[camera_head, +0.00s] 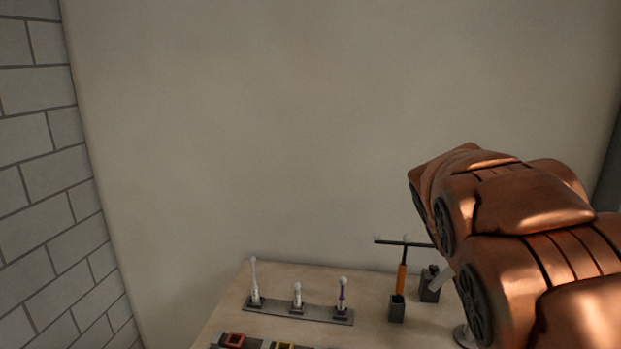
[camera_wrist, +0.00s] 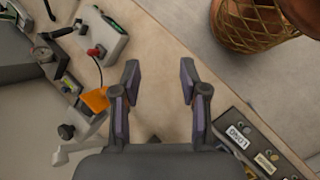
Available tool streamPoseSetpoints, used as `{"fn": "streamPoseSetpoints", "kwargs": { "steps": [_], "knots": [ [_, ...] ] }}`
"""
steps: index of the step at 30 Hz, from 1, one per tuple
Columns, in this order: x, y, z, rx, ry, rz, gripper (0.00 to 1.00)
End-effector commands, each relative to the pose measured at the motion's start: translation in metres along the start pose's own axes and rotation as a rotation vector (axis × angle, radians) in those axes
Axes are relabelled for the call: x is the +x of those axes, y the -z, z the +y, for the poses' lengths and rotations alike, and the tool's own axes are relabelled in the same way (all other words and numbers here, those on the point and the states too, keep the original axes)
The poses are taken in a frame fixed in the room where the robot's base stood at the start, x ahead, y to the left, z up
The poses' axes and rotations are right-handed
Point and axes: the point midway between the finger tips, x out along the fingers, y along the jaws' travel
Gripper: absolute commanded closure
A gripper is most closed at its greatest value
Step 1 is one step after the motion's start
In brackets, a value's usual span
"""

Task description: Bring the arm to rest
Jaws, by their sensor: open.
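My gripper (camera_wrist: 159,80) shows in the wrist view with its two dark, purple-lined fingers spread apart. Nothing is between the fingertips; the beige table surface (camera_wrist: 155,45) lies beyond them. In the head view, my copper arm (camera_head: 525,235) reaches in from the right edge over the right side of the table. My gripper cannot be made out in the head view.
The table holds a rack (camera_head: 300,311) with several upright tools and an orange-handled tool (camera_head: 402,278) in a dark holder. The wrist view shows a grey box with a red knob (camera_wrist: 103,35), a labelled dark panel (camera_wrist: 250,140) and a copper, gold-latticed object (camera_wrist: 250,22).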

Motion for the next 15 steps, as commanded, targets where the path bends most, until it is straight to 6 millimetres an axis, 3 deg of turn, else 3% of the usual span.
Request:
{"fn": "streamPoseSetpoints", "kwargs": {
  "steps": [15],
  "knots": [
    [0.057, -0.047, -0.157, 0.293, 0.275, 0.159, 0.56]
  ]
}}
